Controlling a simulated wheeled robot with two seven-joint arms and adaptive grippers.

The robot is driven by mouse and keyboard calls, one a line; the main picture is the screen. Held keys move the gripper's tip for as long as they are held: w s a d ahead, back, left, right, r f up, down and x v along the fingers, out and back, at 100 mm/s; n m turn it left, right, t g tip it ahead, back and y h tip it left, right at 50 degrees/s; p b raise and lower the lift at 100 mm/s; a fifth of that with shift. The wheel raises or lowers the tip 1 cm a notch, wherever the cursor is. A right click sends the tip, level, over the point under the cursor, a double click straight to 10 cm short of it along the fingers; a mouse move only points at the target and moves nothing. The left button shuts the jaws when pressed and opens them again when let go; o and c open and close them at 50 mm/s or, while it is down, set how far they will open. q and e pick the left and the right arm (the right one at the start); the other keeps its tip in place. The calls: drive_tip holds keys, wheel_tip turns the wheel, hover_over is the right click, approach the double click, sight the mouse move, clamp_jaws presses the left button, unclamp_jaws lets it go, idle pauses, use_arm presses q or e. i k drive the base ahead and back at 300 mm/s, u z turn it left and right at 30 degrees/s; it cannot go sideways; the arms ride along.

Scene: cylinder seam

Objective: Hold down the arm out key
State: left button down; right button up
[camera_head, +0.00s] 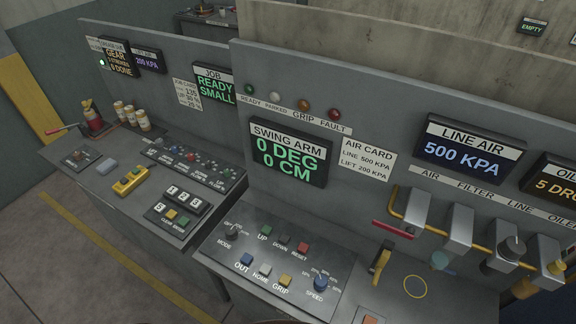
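The swing arm control panel (275,262) lies at the lower middle of the view. Its blue OUT key (247,258) sits at the left of the front row, with the white HOME key (265,270) and yellow GRIP key (285,280) to its right. Whether the OUT key is pressed is too small to tell. The swing arm display (290,152) above reads 0 DEG, 0 CM. Neither of my grippers is in view, and nothing covers the OUT key.
A MODE knob (232,228) and blue SPEED knob (321,281) flank the keys. Air fittings with a red handle (394,229) stand at the right. A second console (130,185) is at the left.

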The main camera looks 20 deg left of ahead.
sight(246, 258)
drive_tip(key=u, duration=1.35)
